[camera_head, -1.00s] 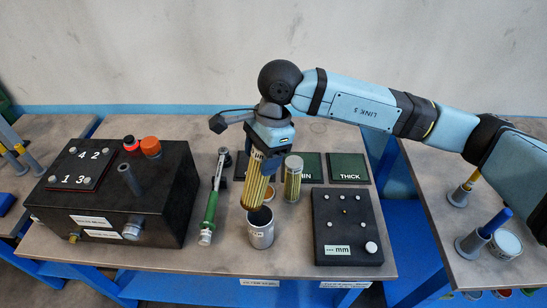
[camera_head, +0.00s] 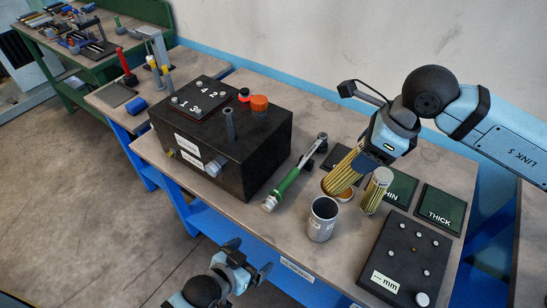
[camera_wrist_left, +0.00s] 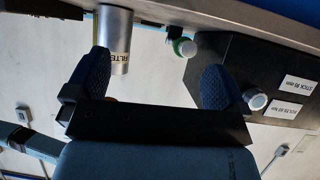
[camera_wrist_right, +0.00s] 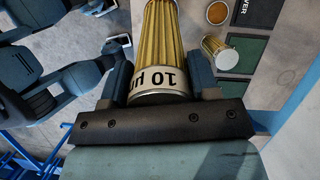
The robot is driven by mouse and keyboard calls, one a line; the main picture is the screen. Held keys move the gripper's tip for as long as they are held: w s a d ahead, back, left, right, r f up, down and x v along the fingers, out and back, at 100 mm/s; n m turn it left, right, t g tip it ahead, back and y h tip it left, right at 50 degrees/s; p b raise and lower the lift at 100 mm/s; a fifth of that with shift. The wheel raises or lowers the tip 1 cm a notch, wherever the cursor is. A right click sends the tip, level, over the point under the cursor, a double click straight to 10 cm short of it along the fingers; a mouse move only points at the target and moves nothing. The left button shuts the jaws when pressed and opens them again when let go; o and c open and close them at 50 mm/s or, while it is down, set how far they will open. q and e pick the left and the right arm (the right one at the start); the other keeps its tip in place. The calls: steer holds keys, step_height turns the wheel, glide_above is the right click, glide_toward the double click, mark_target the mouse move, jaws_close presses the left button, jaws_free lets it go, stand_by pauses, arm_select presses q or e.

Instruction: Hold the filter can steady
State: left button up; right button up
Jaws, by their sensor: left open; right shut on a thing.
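The filter can (camera_head: 322,222) is an open silver cylinder standing upright near the table's front edge. It also shows upside down in the left wrist view (camera_wrist_left: 115,38), with part of its label. My left gripper (camera_head: 252,258) is open and empty, in front of the can and apart from it. In its wrist view the fingers (camera_wrist_left: 157,68) are spread wide, with the can near the left finger. My right gripper (camera_head: 375,152) is shut on a yellow pleated filter marked 10 µm (camera_wrist_right: 165,45), held tilted above and behind the can.
A black box (camera_head: 240,150) with knobs stands left of the can. A green-handled tool (camera_head: 287,184) lies between them. A second filter (camera_head: 376,190) stands behind the can, near dark green plates (camera_head: 440,207). A black gauge block (camera_head: 408,255) lies right.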

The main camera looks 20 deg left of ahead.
mark_target(315, 220)
arm_select(q)
steer(key=w+d+r+m+h, duration=0.3)
steer(key=w+d+r, duration=0.3)
steer(key=d+r, duration=0.25)
steer(key=x, duration=0.8)
steer(key=f+x, duration=0.1)
steer(key=x, duration=0.2)
steer(key=shift+d+f, duration=0.2)
steer(key=shift+c, duration=0.5)
steer(key=c, duration=1)
steer(key=c, duration=0.5)
steer(key=shift+o, duration=0.2)
